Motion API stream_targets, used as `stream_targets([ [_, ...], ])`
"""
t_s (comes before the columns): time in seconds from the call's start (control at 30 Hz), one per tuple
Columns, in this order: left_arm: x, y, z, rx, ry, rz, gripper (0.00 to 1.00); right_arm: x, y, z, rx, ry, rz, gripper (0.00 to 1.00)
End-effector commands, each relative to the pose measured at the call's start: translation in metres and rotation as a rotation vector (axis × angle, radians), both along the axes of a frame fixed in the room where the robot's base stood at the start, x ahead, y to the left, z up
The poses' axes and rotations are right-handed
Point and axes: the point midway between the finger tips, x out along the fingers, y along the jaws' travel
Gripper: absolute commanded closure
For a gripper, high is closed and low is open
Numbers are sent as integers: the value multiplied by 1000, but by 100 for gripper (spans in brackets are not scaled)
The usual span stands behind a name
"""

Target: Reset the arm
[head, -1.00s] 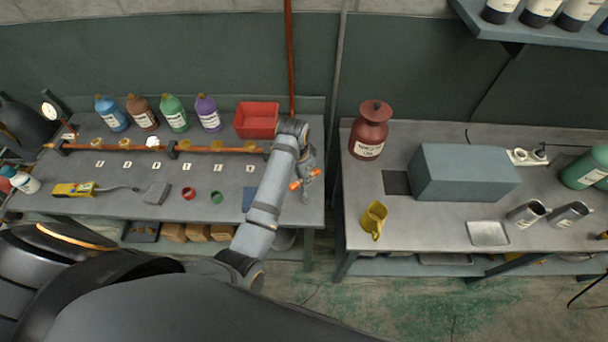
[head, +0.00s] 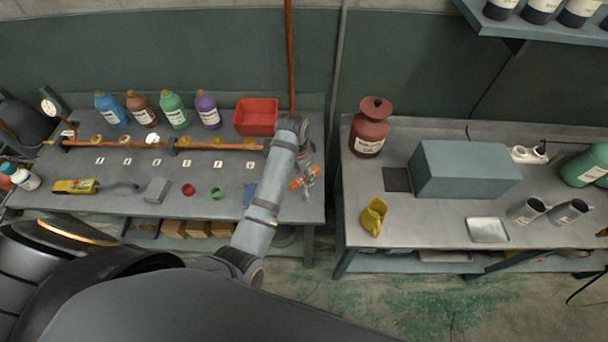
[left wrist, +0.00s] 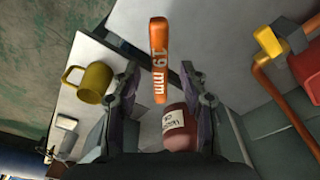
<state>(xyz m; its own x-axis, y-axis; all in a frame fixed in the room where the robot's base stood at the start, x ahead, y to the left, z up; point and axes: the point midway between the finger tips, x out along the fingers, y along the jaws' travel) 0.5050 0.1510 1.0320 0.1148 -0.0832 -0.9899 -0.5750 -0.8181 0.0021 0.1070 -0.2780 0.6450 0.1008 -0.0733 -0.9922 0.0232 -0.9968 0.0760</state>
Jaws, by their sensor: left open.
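My left arm reaches over the right end of the left bench, and its gripper (head: 308,186) is beyond the bench's front half. In the left wrist view its two fingers (left wrist: 160,78) stand apart. An orange bar marked "19 mm" (left wrist: 158,55) shows between them, with gaps on both sides. The orange bar (head: 301,182) also shows at the gripper in the head view. I cannot tell what supports it. My right gripper is not in view.
A red bin (head: 256,117) and several bottles stand at the back of the left bench. On the right bench (head: 410,232) are a dark red oil can (head: 370,130), a yellow mug (head: 373,217) and a grey box (head: 465,170). A gap separates the benches.

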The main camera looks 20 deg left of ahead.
Motion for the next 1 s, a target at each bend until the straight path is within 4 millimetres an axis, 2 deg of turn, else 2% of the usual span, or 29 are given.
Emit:
stream_targets([
  [0.2, -4, 3, 43, 0, -5, 1, 56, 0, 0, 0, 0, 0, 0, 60],
  [0.4, -7, 5, 60, 0, -2, 1, 56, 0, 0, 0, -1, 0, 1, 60],
  [0.77, -10, 8, 58, 3, -2, 13, 56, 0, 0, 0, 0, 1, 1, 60],
  [0.87, -31, 24, 43, 16, -13, 89, 56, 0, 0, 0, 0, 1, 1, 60],
  [1.0, -78, 56, 24, 45, -58, 251, 56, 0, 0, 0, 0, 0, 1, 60],
])
